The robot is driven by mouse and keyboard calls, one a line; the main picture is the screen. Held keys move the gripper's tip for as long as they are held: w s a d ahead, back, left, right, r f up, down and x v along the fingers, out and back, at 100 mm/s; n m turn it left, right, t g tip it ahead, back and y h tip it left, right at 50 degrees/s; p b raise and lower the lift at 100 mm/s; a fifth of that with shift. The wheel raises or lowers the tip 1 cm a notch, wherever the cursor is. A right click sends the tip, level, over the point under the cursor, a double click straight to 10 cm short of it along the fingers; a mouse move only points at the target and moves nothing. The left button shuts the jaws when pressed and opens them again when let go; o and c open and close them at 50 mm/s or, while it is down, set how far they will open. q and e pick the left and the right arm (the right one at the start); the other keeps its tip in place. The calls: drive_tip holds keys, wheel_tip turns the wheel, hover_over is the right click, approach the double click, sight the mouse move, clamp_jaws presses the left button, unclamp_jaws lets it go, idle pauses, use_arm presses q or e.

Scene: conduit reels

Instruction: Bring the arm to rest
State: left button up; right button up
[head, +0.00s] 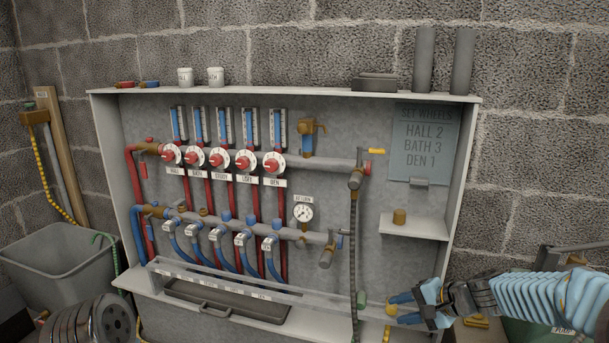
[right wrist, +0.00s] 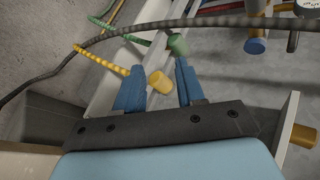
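My right arm comes in from the right in the head view. My right gripper (head: 398,308) is at the lower right, just by the front shelf of the cabinet. Its two blue fingers are spread apart. In the right wrist view the open fingers (right wrist: 158,88) have a yellow cap (right wrist: 158,82) in the gap between or just beyond their tips, with no clear contact. The yellow cap also shows in the head view (head: 391,309), just left of the fingertips. A green cap (right wrist: 178,44) sits beyond the right finger. My left gripper is not in view.
An open cabinet (head: 467,180) holds red and blue pipes, several red-and-white wheels and a gauge (head: 303,212). A sign (head: 424,143) reads HALL 2, BATH 3, DEN 1. A grey bin (head: 60,262) and reels (head: 88,322) stand at left. A dark hose (head: 353,250) hangs near the gripper.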

drive_tip(key=s+a+f+n+g+h, duration=0.1)
drive_tip(key=s+f+g, duration=0.15)
drive_tip(key=f, duration=0.45)
drive_tip(key=s+a+f+g+h, duration=0.15)
drive_tip(key=s+f, duration=0.25)
drive_tip(key=f, duration=0.4)
drive_tip(key=s+a+f+n+p, duration=0.1)
drive_tip(key=s+a+f+n, duration=0.2)
drive_tip(key=s+f, duration=0.4)
drive_tip(key=s+a+f+n+g+p, duration=0.1)
drive_tip(key=s+a+f+n, duration=0.3)
drive_tip(key=s, duration=0.9)
wheel_tip(320, 180, down, 4)
drive_tip(key=shift+a+r+g+h, duration=0.3)
drive_tip(key=shift+a+h, duration=0.15)
drive_tip(key=shift+a, duration=0.4)
